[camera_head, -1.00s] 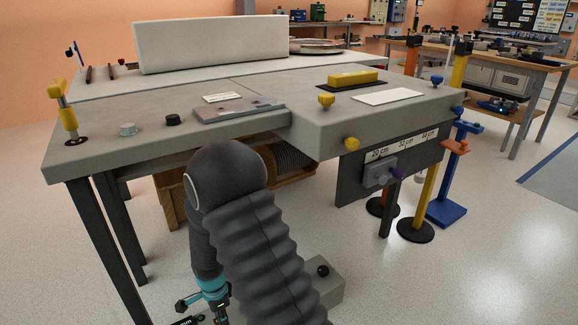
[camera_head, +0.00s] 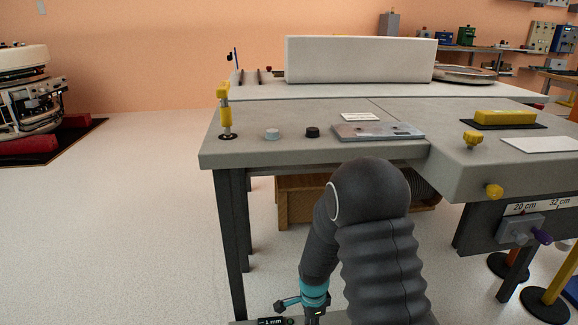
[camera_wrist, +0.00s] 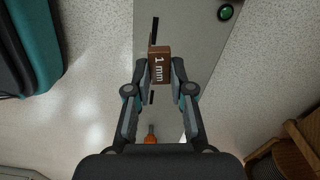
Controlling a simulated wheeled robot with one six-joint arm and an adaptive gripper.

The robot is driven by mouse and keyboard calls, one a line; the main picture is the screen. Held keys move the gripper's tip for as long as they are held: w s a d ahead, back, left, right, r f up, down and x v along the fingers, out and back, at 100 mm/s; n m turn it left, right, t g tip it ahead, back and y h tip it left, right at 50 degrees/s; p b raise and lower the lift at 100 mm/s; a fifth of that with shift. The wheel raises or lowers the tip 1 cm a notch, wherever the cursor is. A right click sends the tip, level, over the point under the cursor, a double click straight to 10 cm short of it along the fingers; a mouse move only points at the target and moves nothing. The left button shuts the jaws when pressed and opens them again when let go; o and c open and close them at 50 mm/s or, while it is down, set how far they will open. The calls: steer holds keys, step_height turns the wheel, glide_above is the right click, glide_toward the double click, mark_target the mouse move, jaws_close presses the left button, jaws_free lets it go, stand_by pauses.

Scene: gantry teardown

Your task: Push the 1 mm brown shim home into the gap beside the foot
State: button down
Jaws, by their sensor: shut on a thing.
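The brown shim (camera_wrist: 161,66), marked "1 mm", sits between the fingertips of my gripper (camera_wrist: 161,76) in the wrist view, its label face towards the camera. My gripper is shut on it. Behind it in that view is a long grey surface (camera_wrist: 190,30) with dark slots (camera_wrist: 154,28) on its left side. Whether the shim touches this surface, I cannot tell. In the head view my gripper (camera_head: 313,316) is at the bottom edge, low in front of the grey bench (camera_head: 250,155); its tips are cut off. I cannot make out the foot or its gap for certain.
A bench leg (camera_head: 235,245) stands left of my arm. A wooden crate (camera_head: 297,205) is under the bench; it shows at lower right in the wrist view (camera_wrist: 302,140). A green round button (camera_wrist: 226,12) is on the grey surface. Open floor (camera_head: 110,220) lies left.

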steer(key=n, duration=0.6)
steer(key=shift+s+r, duration=0.1)
steer(key=shift+r, duration=0.05)
steer(key=n, duration=0.3)
steer(key=shift+d+r, duration=0.3)
steer(key=n, duration=0.1)
steer(key=d+n, duration=0.1)
steer(key=n, duration=0.1)
steer(key=shift+w+r+p, duration=0.2)
steer(key=shift+r+p, duration=0.2)
steer(key=w+d+r+n+p, duration=0.1)
steer(key=d+r+n+p, duration=0.1)
steer(key=d+r+n, duration=0.3)
steer(key=d+f+m+b, duration=0.2)
steer(key=d+m, duration=0.2)
steer(key=m, duration=0.5)
steer(key=w+d+f+m+b, duration=0.1)
steer(key=d+f+m+b, duration=0.1)
steer(key=m, duration=0.7)
steer(key=shift+d+f+m+b, duration=0.35)
steer(key=shift+d+f+m, duration=0.1)
steer(key=shift+d, duration=0.7)
